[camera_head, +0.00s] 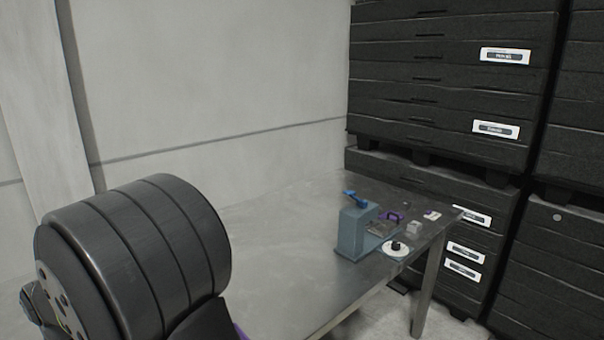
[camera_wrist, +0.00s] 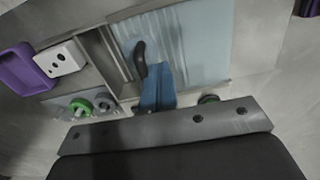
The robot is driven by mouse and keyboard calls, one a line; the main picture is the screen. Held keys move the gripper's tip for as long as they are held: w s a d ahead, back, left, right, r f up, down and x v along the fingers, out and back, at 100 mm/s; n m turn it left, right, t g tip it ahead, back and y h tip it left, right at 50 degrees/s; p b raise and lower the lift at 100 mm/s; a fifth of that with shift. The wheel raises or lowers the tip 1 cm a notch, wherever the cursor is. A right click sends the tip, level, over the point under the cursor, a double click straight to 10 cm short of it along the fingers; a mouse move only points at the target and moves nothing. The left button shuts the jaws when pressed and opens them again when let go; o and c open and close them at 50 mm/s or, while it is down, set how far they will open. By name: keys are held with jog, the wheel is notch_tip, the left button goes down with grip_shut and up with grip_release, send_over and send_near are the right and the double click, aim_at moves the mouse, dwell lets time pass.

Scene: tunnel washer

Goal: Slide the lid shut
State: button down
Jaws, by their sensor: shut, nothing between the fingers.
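In the wrist view a pale blue, glossy panel (camera_wrist: 195,45), which looks like the lid, lies in a grey metal frame. A dark curved handle (camera_wrist: 139,60) stands at its left part. A bright blue piece (camera_wrist: 157,88) sits below the handle; I cannot tell whether it touches the panel. My gripper (camera_wrist: 165,122) shows as a grey bar with holes along the bottom of the wrist view. It is shut and empty, and its fingertips are hard to make out. In the head view my arm's large black link fills the lower left, and my gripper is not clearly seen.
Left of the panel in the wrist view are a purple open frame (camera_wrist: 22,68), a white block with holes (camera_wrist: 60,62) and a green-ringed knob (camera_wrist: 81,107). In the head view a metal table (camera_head: 280,235) carries a blue-grey box (camera_head: 356,233); its left part is bare. Black stacked cases (camera_head: 440,75) stand behind.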

jog(key=shift+w+d, duration=0.75)
jog(key=shift+w+d, duration=1.05)
jog(key=shift+d, duration=0.05)
jog(key=shift+w+d, duration=0.1)
jog(key=shift+w, duration=0.05)
jog(key=shift+r, duration=0.1)
jog(key=shift+s+a+r, duration=0.15)
jog(key=shift+r, duration=1.3)
jog(key=shift+s+a+r, duration=0.15)
jog(key=shift+r, duration=1.3)
jog(key=shift+f, duration=0.1)
jog(key=f, duration=0.6)
jog(key=shift+w+d, duration=0.25)
jog(key=shift+s+a+r, duration=0.1)
